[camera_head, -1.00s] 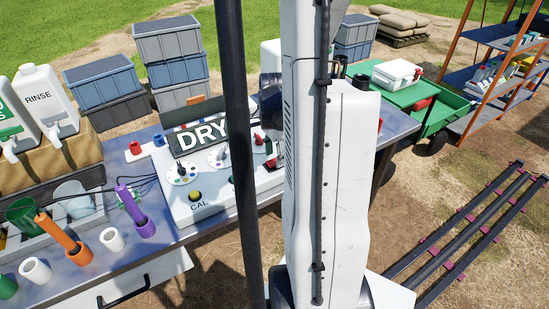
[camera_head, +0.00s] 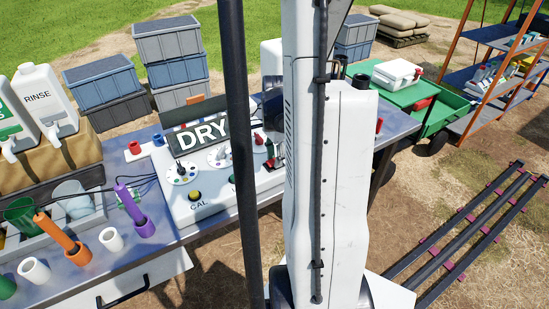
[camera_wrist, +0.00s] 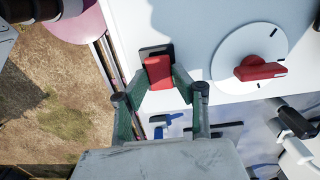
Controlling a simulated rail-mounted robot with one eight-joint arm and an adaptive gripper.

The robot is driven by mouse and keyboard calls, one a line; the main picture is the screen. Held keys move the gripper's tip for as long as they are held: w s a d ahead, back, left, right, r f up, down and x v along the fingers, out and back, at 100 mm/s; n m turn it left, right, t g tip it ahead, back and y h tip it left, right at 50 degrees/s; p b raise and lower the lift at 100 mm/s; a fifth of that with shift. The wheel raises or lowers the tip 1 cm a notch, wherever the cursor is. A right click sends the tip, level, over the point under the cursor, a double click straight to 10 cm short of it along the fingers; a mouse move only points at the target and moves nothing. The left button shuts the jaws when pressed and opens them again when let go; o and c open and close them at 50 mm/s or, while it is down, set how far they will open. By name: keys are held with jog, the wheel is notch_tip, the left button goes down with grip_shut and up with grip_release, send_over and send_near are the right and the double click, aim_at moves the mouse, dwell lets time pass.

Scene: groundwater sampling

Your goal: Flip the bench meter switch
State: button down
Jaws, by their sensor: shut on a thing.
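The bench meter (camera_head: 213,205) is a white panel on the table, with a sign reading DRY (camera_head: 200,133), dials and a yellow CAL button (camera_head: 195,195). In the wrist view, the red switch (camera_wrist: 158,71) stands on a dark plate (camera_wrist: 156,51) near the edge of the white panel. My gripper (camera_wrist: 160,80) has its green fingers on either side of the switch and is shut on it. In the head view, my arm and a dark pole hide part of the meter's right end.
A dial with a red pointer (camera_wrist: 260,70) is right of the switch in the wrist view. Bottles, cups and coloured tubes stand left of the meter, including an orange tube (camera_head: 57,233). Stacked crates (camera_head: 175,75) stand behind the table.

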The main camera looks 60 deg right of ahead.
jog(key=shift+s+d+f+t+y+b, duration=0.1)
jog(key=shift+d+f+t+y+b, duration=0.15)
jog(key=shift+y+b, duration=0.35)
jog(key=shift+a+r, duration=0.1)
jog(key=shift+r, duration=0.15)
jog(key=c, duration=1.4)
grip_release()
jog(key=shift+c, duration=0.2)
notch_tip(320, 180, up, 12)
jog(key=s+d, duration=0.1)
jog(key=d, duration=0.1)
jog(key=shift+f, duration=0.1)
